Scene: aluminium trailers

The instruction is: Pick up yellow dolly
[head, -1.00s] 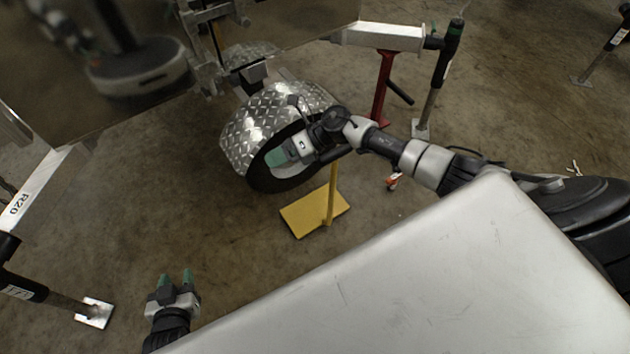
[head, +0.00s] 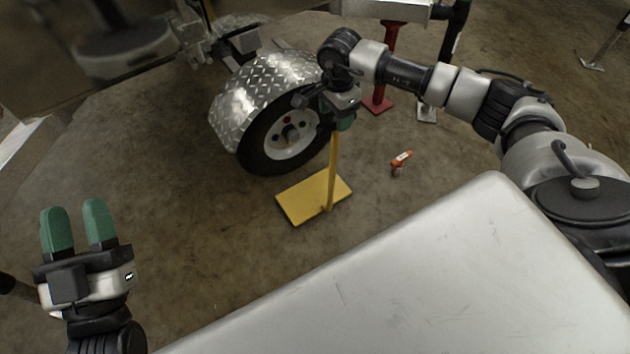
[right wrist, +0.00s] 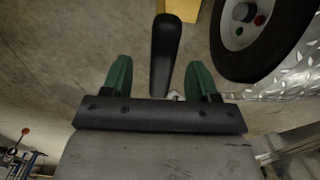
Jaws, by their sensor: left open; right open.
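The yellow dolly (head: 302,197) stands on the floor in front of the trailer wheel, a flat yellow plate with an upright yellow post. My right gripper (head: 346,124) is at the top of the post and hides its upper end. In the right wrist view, a black handle (right wrist: 165,52) extends between the open green fingers of the right gripper (right wrist: 162,80), with part of the yellow plate (right wrist: 183,8) at the top edge. I cannot tell whether the fingers touch the handle. My left gripper (head: 72,228) is open and empty at the lower left, far from the dolly.
The trailer wheel (head: 285,138) under a diamond-plate fender (head: 258,85) is close behind the dolly. A red stand (head: 383,75) is behind to the right. A small orange object (head: 401,161) lies on the floor right of the dolly. Floor left of the dolly is clear.

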